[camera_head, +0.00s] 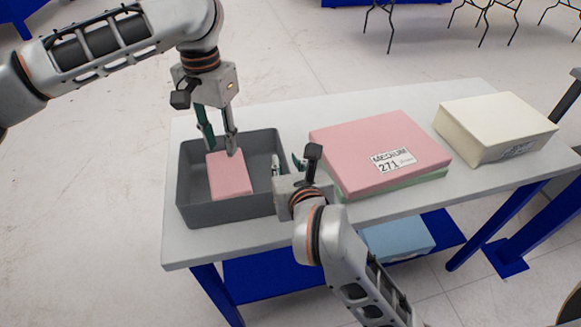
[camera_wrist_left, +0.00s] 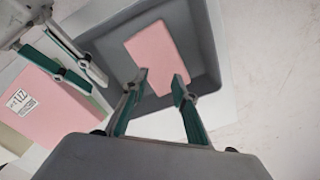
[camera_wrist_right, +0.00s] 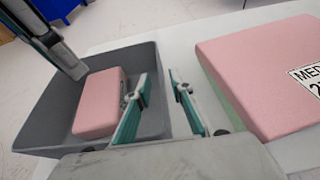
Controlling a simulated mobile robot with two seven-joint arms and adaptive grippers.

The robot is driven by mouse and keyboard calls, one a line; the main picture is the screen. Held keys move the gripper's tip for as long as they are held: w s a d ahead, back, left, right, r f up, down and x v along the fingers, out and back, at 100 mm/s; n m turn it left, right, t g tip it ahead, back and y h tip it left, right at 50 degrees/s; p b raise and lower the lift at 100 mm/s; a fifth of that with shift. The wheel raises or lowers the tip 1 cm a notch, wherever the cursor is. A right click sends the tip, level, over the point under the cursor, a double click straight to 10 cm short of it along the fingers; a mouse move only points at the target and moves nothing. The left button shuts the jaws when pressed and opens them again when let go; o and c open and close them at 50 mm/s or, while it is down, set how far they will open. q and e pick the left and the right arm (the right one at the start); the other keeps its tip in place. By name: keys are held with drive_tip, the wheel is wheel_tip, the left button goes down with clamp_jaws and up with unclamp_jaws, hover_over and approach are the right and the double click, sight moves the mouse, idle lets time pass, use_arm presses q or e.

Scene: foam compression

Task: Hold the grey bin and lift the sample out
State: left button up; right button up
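The pink sample block (camera_head: 229,177) lies inside the grey bin (camera_head: 247,206), which stands on the left part of the table. My left gripper (camera_head: 220,150) points down over the bin, open and empty, with its fingertips near the sample's far end. In the left wrist view the sample (camera_wrist_left: 160,57) shows beyond the parted fingers; whether they touch it I cannot tell. My right gripper (camera_head: 288,164) is open at the bin's right wall. In the right wrist view its fingers (camera_wrist_right: 163,84) are apart, one on the bin's inner side and one outside.
A large pink foam block (camera_head: 365,145) labelled 271 lies on a green one (camera_head: 400,187), close right of my right gripper. A cream block (camera_head: 490,122) sits at the table's right end. A blue block (camera_head: 396,240) is on the lower shelf. The table (camera_head: 300,108) is clear behind the bin.

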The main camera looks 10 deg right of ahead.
sight(285, 157)
drive_tip(key=shift+x, duration=1.8)
clamp_jaws()
